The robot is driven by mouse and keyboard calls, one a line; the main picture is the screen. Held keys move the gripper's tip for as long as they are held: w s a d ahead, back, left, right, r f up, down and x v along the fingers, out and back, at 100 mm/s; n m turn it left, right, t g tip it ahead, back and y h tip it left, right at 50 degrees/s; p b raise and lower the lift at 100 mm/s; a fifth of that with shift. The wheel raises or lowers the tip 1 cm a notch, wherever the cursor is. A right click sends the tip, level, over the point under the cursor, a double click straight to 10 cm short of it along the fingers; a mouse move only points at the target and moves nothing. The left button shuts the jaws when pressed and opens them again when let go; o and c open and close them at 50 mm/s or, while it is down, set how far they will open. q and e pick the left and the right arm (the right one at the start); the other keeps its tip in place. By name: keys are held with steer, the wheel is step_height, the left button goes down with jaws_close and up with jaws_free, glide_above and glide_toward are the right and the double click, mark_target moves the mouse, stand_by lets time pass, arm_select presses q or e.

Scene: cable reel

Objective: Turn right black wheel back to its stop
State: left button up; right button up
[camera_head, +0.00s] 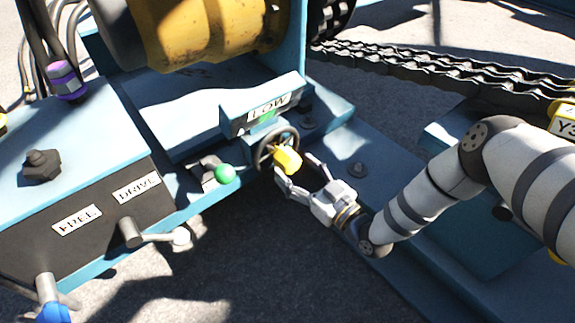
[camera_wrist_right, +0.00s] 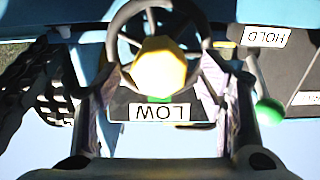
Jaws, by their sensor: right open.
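The black wheel (camera_head: 277,147) has a yellow knob (camera_head: 288,160) and stands below a blue block with a LOW label (camera_head: 268,107) and a small green patch. My right gripper (camera_head: 299,175) is open in front of the wheel, its fingers to either side of the yellow knob. In the right wrist view the wheel (camera_wrist_right: 190,25) and its yellow knob (camera_wrist_right: 160,67) lie ahead between the spread fingers (camera_wrist_right: 165,95). I cannot tell whether a finger touches the wheel. My left gripper is not in view.
A green-knobbed lever (camera_head: 225,174) stands just left of the wheel. A dark panel with FREE and DRIVE labels (camera_head: 137,187) and a white-knobbed lever (camera_head: 181,236) is at left. Black chains (camera_head: 430,70) run along the upper right.

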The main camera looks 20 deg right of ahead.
mark_target(294, 167)
steer(key=x, duration=0.2)
steer(key=shift+w+a+f+b, duration=0.15)
steer(key=shift+w+b, duration=0.2)
steer(key=shift+b, duration=0.05)
steer(key=shift+w+a, duration=0.1)
steer(key=shift+w, duration=0.3)
jaws_close()
steer(key=shift+n, duration=0.4)
